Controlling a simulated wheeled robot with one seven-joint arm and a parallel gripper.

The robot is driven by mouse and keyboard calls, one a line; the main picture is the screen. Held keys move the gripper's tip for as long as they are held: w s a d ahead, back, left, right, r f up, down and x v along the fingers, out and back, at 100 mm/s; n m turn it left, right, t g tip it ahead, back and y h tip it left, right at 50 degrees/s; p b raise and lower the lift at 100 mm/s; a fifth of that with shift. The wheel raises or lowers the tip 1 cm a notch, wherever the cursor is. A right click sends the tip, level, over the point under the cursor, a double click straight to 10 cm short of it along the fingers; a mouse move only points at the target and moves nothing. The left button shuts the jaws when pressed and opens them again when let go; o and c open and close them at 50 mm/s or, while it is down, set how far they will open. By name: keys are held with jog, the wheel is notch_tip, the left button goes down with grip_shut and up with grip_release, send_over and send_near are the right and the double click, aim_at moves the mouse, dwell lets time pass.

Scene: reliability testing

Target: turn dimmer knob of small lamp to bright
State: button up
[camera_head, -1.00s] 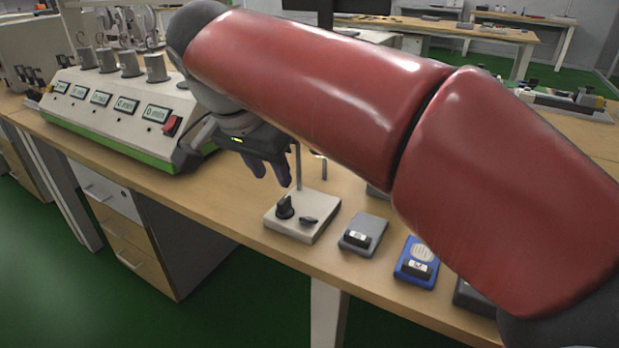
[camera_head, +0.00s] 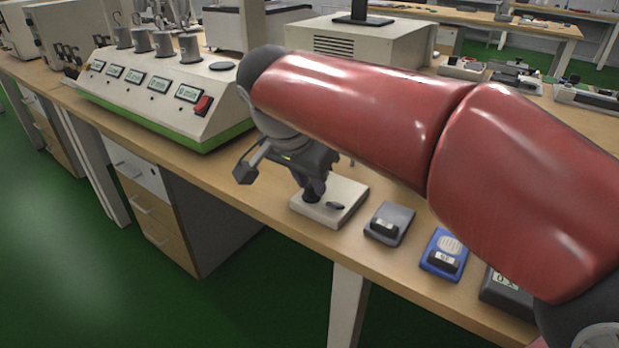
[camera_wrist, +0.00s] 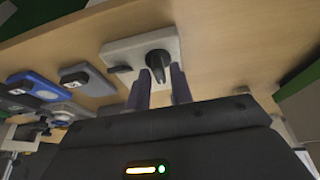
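The small lamp's white base (camera_head: 346,205) stands near the front edge of the wooden bench. Its black dimmer knob (camera_wrist: 157,62) rises from the base in the wrist view; a flatter black switch (camera_head: 335,206) lies beside it. My gripper (camera_head: 313,188) is over the knob's side of the base, pointing down. In the wrist view my gripper (camera_wrist: 158,82) has its two purple fingers apart, one on each side of the knob, with gaps visible. Whether a finger touches the knob cannot be told. The lamp's upper part is hidden behind my arm.
A grey box (camera_head: 389,224), a blue box (camera_head: 443,254) and a dark box (camera_head: 507,291) sit to the right of the lamp along the front edge. A large white-green console (camera_head: 160,105) stands to the left. Bare bench lies between console and lamp.

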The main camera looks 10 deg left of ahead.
grip_shut()
jog(key=shift+n, duration=0.3)
jog(key=shift+d+n+y+b, duration=0.15)
jog(key=shift+n+y+b, duration=0.65)
jog(key=shift+n, duration=1.7)
jog(key=shift+y+p, duration=0.3)
jog(key=shift+y, duration=0.1)
jog(key=shift+o, duration=1.6)
grip_release()
